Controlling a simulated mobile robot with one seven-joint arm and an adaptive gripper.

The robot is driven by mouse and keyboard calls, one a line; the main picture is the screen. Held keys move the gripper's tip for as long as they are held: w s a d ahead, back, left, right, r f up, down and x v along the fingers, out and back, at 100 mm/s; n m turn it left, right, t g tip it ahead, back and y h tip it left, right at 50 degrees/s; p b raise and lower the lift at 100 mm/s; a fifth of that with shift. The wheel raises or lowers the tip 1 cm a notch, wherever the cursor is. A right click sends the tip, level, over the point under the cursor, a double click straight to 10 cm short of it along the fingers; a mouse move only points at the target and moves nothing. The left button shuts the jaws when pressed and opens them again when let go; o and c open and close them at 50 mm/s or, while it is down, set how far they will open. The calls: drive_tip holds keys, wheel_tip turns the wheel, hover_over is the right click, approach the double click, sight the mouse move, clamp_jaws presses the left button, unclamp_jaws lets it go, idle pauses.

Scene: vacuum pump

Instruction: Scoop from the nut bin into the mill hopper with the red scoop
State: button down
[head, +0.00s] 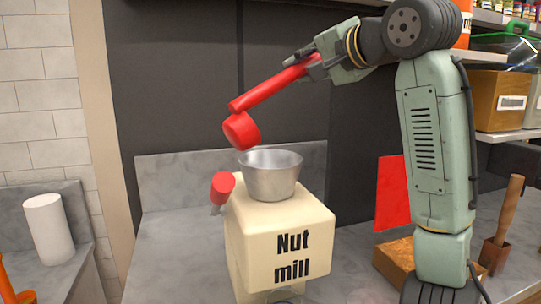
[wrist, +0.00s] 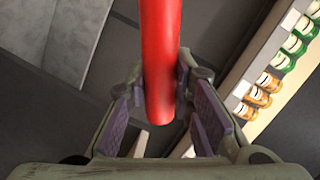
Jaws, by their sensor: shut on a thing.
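My gripper (head: 322,62) is shut on the handle of the red scoop (head: 240,130). The handle (wrist: 160,60) runs up between the finger pads in the wrist view. In the head view the scoop slopes down to the left, and its cup is just above and left of the metal hopper (head: 273,178), apart from its rim. The cup is tilted, and its contents cannot be seen. The hopper sits on top of the cream nut mill (head: 290,253), which is labelled "Nut mill". I cannot make out the nut bin for certain in either view.
A red-handled part (head: 222,187) sticks out at the mill's left. A white cylinder (head: 48,228) stands at far left. A red panel (head: 392,193) and a wooden-handled tool in a block (head: 495,255) are at right. Shelves hold a brown box (head: 500,98) and jars (wrist: 268,82).

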sight(251, 91)
drive_tip(key=s+a+r+n, duration=0.1)
drive_tip(key=a, duration=0.1)
drive_tip(key=s+a+r+n, duration=0.2)
drive_tip(key=s+a+r+n+t+h, duration=0.1)
drive_tip(key=a+r, duration=0.1)
drive_tip(key=shift+s+a+r+n, duration=0.1)
drive_tip(key=shift+s+a+n, duration=0.1)
drive_tip(key=shift+a+n, duration=0.15)
drive_tip(key=a, duration=0.1)
drive_tip(key=s+a+f+n+b, duration=0.1)
drive_tip(key=a+b, duration=0.1)
drive_tip(key=shift+s+f, duration=0.35)
drive_tip(key=shift+s, duration=0.05)
drive_tip(key=s+a+n+t+b, duration=0.1)
drive_tip(key=s+a+n, duration=0.4)
drive_tip(key=a, duration=0.6)
drive_tip(key=shift+s+a+n+t+b, duration=0.15)
drive_tip(key=shift+s+n+t+b, duration=0.35)
drive_tip(key=shift+s, duration=0.7)
